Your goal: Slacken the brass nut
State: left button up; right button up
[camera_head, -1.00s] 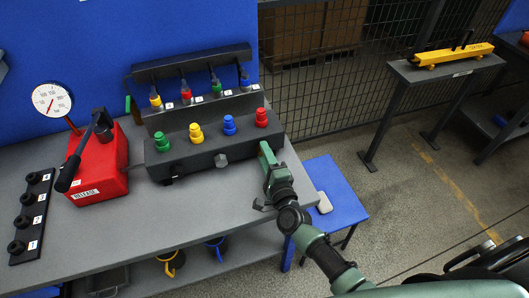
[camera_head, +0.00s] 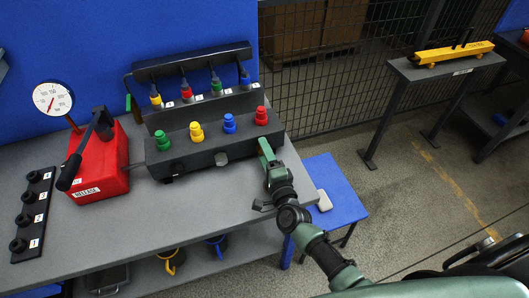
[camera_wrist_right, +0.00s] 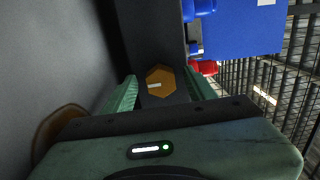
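A brass hexagonal nut (camera_wrist_right: 160,82) sits on a dark face in the right wrist view. It lies between the two green fingers of my right gripper (camera_wrist_right: 165,90), which are open, with a visible gap on both sides. In the head view my right gripper (camera_head: 266,152) is at the right end of the dark block (camera_head: 205,152) on the bench; I cannot make out the brass nut there. A grey fitting (camera_head: 221,159) shows on the block's front. My left gripper is not in view.
Green, yellow, blue and red (camera_head: 261,116) knobs top the block. A red unit (camera_head: 98,170) with a lever, a dial gauge (camera_head: 53,98) and a dark strip (camera_head: 32,215) stand left. A brown rounded part (camera_wrist_right: 58,128) is partly hidden by my gripper. The front bench is clear.

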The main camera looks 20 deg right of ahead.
jog(key=s+b, duration=0.1)
jog(key=s, duration=0.6)
jog(key=shift+s+d, duration=0.15)
jog(key=shift+s, duration=0.25)
dwell(0.4)
